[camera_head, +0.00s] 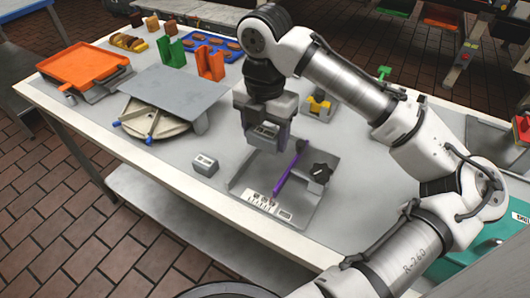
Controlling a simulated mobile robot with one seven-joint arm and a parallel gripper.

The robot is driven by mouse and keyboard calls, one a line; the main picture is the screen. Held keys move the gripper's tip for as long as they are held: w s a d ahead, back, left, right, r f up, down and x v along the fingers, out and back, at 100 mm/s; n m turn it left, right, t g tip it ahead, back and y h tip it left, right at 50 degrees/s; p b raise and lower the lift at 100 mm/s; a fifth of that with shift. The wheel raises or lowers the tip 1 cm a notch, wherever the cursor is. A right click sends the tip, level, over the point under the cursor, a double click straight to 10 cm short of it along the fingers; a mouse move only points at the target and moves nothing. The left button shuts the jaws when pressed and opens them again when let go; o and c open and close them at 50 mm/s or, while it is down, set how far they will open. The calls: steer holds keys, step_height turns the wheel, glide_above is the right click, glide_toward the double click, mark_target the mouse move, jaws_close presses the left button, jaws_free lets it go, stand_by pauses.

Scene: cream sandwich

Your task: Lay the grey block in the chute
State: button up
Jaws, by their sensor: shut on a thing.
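My gripper (265,133) points down over the back left part of a flat grey metal tray (305,208). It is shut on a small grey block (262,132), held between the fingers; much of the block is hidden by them. I cannot tell the gap between the held block and the tray. A second grey block (205,165) with a dark top recess stands on the table, left of the tray.
A grey plate (175,90) on a round base with blue-tipped handles stands at left. Behind are an orange tray (84,66), green (171,53) and orange (211,64) holders and a blue tray (201,41). A yellow-and-grey piece (320,105) stands right of my gripper. The table's front left is clear.

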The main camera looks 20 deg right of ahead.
mark_target(265, 132)
step_height(265, 132, down, 6)
steer(key=shift+f, duration=0.25)
steer(key=shift+s+f, duration=0.2)
steer(key=shift+f, duration=0.4)
steer(key=o, duration=1)
steer(key=shift+r, duration=0.55)
steer(key=r, duration=1.2)
steer(key=shift+w+r+b, duration=0.1)
steer(key=shift+w+b, duration=0.1)
steer(key=shift+b, duration=0.15)
